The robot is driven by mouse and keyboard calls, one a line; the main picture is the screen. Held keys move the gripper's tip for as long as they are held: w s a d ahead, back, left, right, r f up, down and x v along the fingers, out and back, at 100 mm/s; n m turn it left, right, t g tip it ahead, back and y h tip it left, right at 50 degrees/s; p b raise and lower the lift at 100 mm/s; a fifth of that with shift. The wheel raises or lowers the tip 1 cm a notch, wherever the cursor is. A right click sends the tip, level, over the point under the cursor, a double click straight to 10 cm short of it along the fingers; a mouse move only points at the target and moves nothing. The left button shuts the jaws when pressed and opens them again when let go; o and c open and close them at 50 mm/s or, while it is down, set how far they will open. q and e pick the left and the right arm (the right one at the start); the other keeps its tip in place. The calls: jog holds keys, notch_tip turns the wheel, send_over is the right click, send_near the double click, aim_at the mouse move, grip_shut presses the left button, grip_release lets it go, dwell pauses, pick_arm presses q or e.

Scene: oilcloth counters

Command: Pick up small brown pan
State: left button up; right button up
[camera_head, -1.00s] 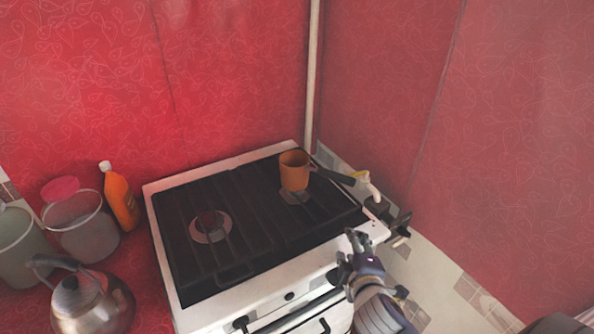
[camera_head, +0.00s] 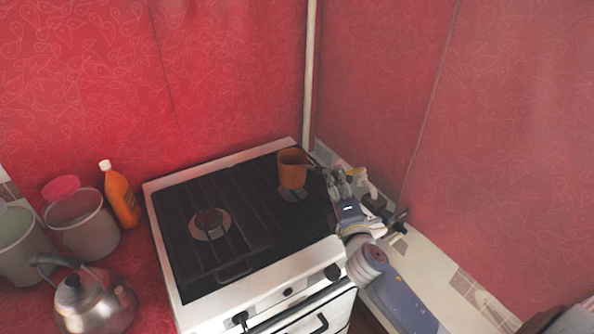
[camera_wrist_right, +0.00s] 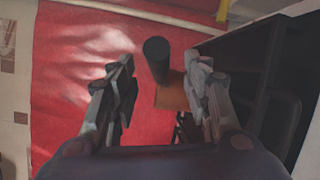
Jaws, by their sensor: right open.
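The small brown pan (camera_head: 292,168), orange-brown, stands upright on the back right of the stove (camera_head: 262,291). My right gripper (camera_head: 340,180) is just right of the pan, over the stove's right edge, and hides most of the pan's handle in the head view. In the right wrist view the open right gripper (camera_wrist_right: 161,68) has the dark handle (camera_wrist_right: 157,52) showing between its fingers, closer to the right finger. Part of the pan's orange body (camera_wrist_right: 172,97) shows beyond. I cannot tell whether a finger touches the handle. My left gripper is not in view.
A metal kettle (camera_head: 92,300), an orange bottle (camera_head: 121,195) and grey containers (camera_head: 84,226) stand left of the stove. Red walls close off the back and right, with a pale pipe (camera_head: 310,75) in the corner. The stove's left burner (camera_head: 210,224) is clear.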

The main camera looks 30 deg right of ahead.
jog(key=x, duration=0.2)
jog(key=p+x, duration=0.1)
jog(key=x, duration=0.1)
jog(key=shift+w+a+f, duration=0.1)
jog(key=shift+w, duration=0.35)
grip_shut()
